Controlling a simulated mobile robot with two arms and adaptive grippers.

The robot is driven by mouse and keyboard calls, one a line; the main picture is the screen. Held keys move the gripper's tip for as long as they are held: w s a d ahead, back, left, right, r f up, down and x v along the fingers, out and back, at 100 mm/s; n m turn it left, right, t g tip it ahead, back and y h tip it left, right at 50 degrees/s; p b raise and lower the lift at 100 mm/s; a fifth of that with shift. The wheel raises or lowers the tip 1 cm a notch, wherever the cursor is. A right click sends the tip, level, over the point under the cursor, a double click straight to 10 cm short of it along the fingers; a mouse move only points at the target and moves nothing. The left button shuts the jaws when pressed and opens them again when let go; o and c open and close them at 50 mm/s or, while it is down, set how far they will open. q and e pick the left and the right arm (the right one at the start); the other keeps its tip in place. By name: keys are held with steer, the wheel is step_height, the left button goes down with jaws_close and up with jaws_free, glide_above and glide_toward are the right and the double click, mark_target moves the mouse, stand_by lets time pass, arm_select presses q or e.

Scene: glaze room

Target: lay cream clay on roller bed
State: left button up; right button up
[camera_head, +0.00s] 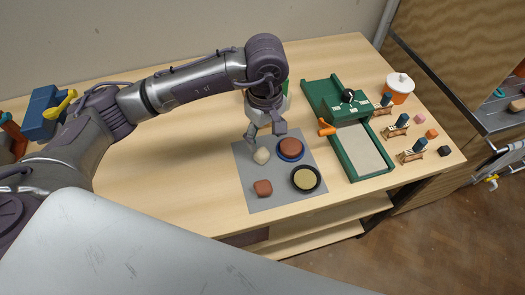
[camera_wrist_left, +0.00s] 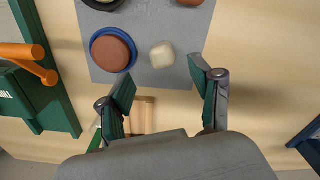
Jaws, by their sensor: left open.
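The cream clay (camera_head: 261,156) is a small pale lump on the grey mat (camera_head: 243,174); in the left wrist view the cream clay (camera_wrist_left: 162,54) lies just beyond the fingertips, in line with the gap. My left gripper (camera_head: 264,142) is open and empty above the mat's far edge, its fingers spread in the left wrist view (camera_wrist_left: 162,70). The roller bed is a pale grey slab (camera_head: 362,150) in a green frame (camera_head: 344,165), right of the mat. It has an orange handle (camera_head: 327,127). My right gripper is not in view.
Beside the cream clay are a blue dish of red-brown clay (camera_head: 290,149), a black dish of yellowish clay (camera_head: 305,178) and a red-brown lump (camera_head: 263,188). Wooden-based tools (camera_head: 397,126), small coloured cubes and a white-lidded orange pot (camera_head: 399,88) stand right of the roller bed.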

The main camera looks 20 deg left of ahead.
mark_target(262, 156)
arm_select(q)
step_height(262, 156, down, 3)
steer(key=shift+a+r, duration=0.1)
steer(key=f+p, duration=0.1)
steer(key=f, duration=0.1)
steer(key=f+p, duration=0.1)
steer(key=f, duration=0.1)
steer(key=shift+w+a+f+p, duration=0.1)
steer(key=shift+w+a+p, duration=0.15)
steer(key=shift+p, duration=0.1)
steer(key=shift+f, duration=0.55)
jaws_close()
